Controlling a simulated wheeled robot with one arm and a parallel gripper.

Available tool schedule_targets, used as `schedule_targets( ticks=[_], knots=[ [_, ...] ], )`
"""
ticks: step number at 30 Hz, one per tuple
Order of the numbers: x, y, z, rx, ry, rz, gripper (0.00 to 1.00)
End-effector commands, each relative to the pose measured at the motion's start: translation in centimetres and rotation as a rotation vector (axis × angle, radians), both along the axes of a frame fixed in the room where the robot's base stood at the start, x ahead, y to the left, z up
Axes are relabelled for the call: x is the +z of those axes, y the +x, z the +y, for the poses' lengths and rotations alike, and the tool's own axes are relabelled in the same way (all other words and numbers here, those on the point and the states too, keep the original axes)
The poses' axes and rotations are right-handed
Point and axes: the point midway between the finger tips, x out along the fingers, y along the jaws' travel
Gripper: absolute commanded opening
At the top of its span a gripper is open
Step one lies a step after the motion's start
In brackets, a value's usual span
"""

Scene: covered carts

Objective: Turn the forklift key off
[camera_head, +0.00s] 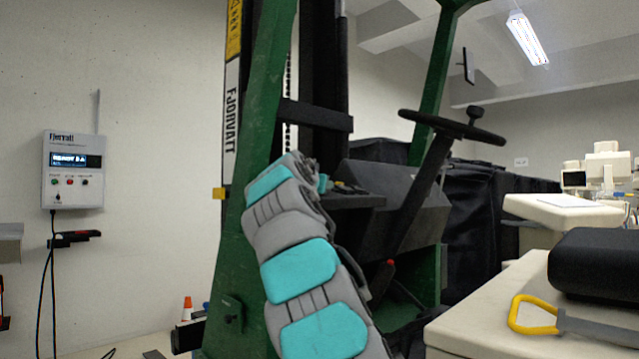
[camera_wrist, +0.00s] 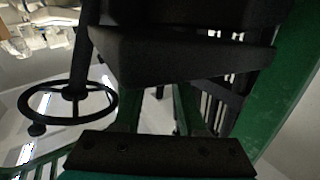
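The green forklift (camera_head: 265,100) stands in the middle of the head view, with its steering wheel (camera_head: 452,126) and dark dashboard (camera_head: 395,190). I cannot make out the key in either view. My grey and teal arm reaches up in front of the forklift. My gripper (camera_head: 323,183) is at its top end, beside the left part of the dashboard and mostly hidden by the arm. In the wrist view, which looks upside down, a dark bar of my gripper (camera_wrist: 160,155) crosses the bottom, with the steering wheel (camera_wrist: 68,100) at left. I cannot see its fingertips or any contact.
A wall charger box (camera_head: 73,170) with a lit screen hangs at left. A pale cart (camera_head: 480,325) at lower right bears a yellow-handled tool (camera_head: 535,315) and a black case (camera_head: 600,262). Dark covered carts (camera_head: 490,210) stand behind the forklift.

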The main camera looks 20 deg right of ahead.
Motion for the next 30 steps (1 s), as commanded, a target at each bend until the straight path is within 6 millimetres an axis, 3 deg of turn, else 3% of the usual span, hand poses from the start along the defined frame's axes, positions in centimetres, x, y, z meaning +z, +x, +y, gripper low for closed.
schedule_targets(
  ticks=[2,12,30],
  knots=[
    [-0.01,0.00,0.00,0.000,0.000,0.000,0.38],
    [0.00,0.00,0.03,0.001,0.001,-0.001,0.00],
    [0.00,-0.02,0.06,0.007,-0.001,-0.001,0.00]
  ],
)
